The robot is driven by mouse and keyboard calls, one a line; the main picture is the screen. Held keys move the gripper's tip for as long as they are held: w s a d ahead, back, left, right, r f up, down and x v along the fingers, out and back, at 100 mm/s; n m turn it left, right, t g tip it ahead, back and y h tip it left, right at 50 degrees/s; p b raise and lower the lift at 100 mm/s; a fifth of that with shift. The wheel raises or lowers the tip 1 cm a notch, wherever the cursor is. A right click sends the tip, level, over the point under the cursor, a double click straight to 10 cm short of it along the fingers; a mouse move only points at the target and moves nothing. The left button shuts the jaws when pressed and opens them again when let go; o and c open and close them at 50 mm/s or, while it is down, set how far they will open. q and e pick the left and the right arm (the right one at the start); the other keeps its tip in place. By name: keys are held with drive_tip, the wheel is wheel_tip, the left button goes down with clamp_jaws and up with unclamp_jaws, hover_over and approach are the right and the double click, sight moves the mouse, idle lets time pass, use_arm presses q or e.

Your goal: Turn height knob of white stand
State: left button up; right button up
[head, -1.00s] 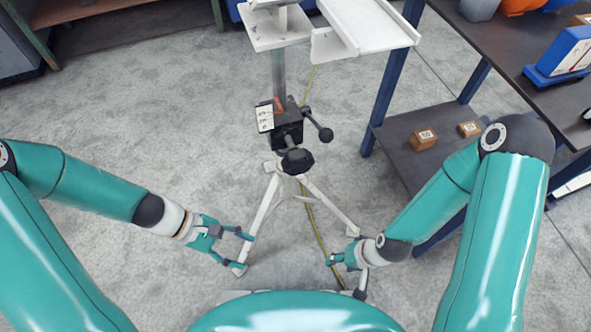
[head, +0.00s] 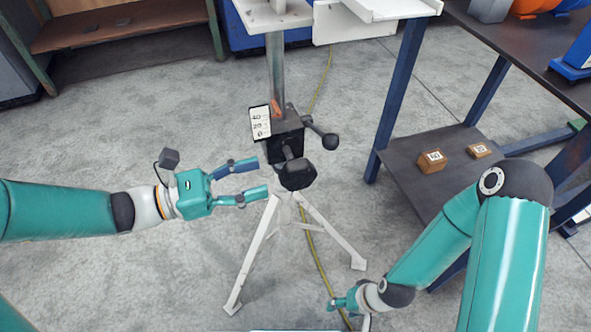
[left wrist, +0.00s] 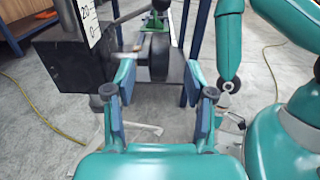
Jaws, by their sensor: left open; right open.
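The white stand (head: 252,256) is a tripod with a grey post, a black clamp block and a white scale plate (head: 260,122). A black knob (head: 297,174) sticks out of the block's front, and a crank with a ball end (head: 330,141) sits to its right. My left gripper (head: 262,177) is open and empty, its fingertips just left of the knob. In the left wrist view the dark round knob (left wrist: 160,58) shows beyond and between the open fingers (left wrist: 160,88), apart from them. My right gripper (head: 334,304) is open and empty, low near the floor, right of the tripod.
A dark table with blue legs (head: 395,100) stands at the right; its lower shelf (head: 400,165) holds two small brown boxes (head: 431,161). A yellow cable (head: 316,255) runs along the floor under the tripod. The floor left of the stand is clear.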

sight(285, 171)
use_arm(q)
drive_tip(key=b+x, duration=0.2)
drive_tip(key=x, duration=0.6)
drive_tip(key=shift+w+d, duration=0.1)
drive_tip(key=shift+d, duration=0.25)
